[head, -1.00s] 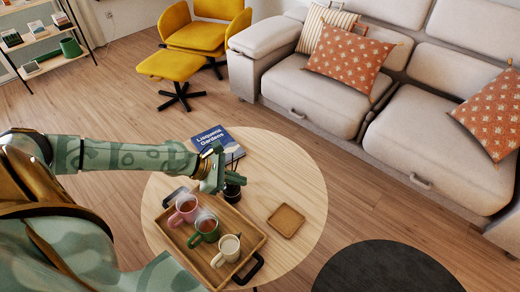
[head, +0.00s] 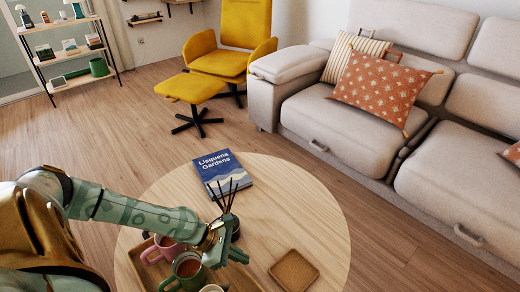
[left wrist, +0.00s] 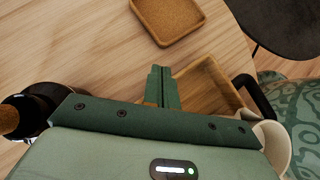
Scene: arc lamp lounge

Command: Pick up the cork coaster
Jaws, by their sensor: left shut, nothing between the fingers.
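The cork coaster (head: 293,270) is a square brown tile with a raised rim. It lies flat on the round wooden table, right of the tray. In the left wrist view the coaster (left wrist: 167,17) is at the top, beyond the fingertips and apart from them. My left gripper (head: 243,256) is over the tray's right side, left of the coaster. Its fingers are together and empty, and they also show in the left wrist view (left wrist: 162,85). My right gripper is in neither view.
The wooden tray (left wrist: 207,88) holds mugs, among them a pink mug (head: 163,249) and a green mug (head: 186,271). A dark reed diffuser (head: 233,225) stands close behind my left gripper. A blue book (head: 221,174) lies farther back. The table (head: 290,205) is bare behind the coaster.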

